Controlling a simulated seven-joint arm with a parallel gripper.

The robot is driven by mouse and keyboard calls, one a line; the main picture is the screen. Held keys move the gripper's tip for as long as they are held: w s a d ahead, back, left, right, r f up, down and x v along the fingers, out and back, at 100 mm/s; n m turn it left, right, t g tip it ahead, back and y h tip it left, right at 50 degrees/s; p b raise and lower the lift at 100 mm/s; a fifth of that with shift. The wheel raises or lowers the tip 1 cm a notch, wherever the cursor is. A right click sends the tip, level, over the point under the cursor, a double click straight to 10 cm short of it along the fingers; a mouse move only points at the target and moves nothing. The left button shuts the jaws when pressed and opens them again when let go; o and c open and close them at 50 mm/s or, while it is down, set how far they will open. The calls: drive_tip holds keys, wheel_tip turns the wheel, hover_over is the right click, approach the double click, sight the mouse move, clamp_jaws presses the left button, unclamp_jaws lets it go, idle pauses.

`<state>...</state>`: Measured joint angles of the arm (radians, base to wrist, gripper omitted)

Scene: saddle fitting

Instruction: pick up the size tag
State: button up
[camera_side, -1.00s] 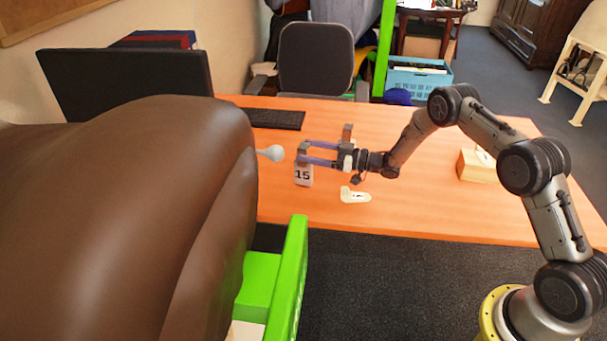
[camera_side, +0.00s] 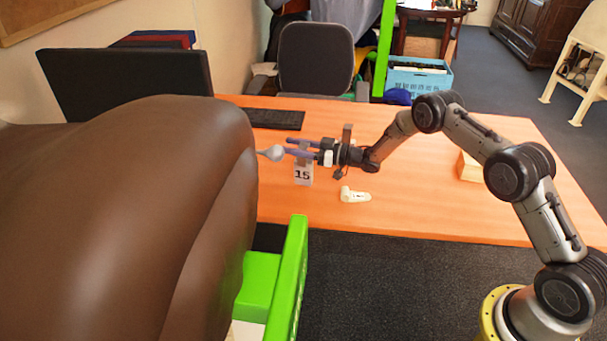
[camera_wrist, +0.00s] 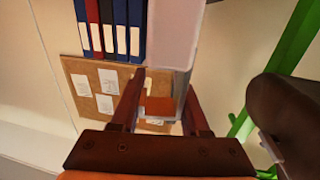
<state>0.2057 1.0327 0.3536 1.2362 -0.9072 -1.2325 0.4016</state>
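The size tag (camera_side: 303,174) is a white card with a black "15" and a grey upper part, upright over the orange table in the side view. My gripper (camera_side: 292,148) points left at the height of the tag's upper part, its two purple fingers reaching past that part. In the wrist view my gripper's fingers (camera_wrist: 165,80) stand apart, with background showing between them. A pale grey block (camera_wrist: 175,35), which looks like the tag, lies just at or beyond the fingertips. I cannot tell whether the fingers touch it.
A large brown saddle form (camera_side: 130,210) fills the left, with a grey knob (camera_side: 271,153) close to my fingertips. A green frame (camera_side: 288,280) stands below it. A cream piece (camera_side: 354,195) lies on the table (camera_side: 430,205), and a wooden block (camera_side: 469,168) lies to the right.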

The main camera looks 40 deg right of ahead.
clamp_jaws()
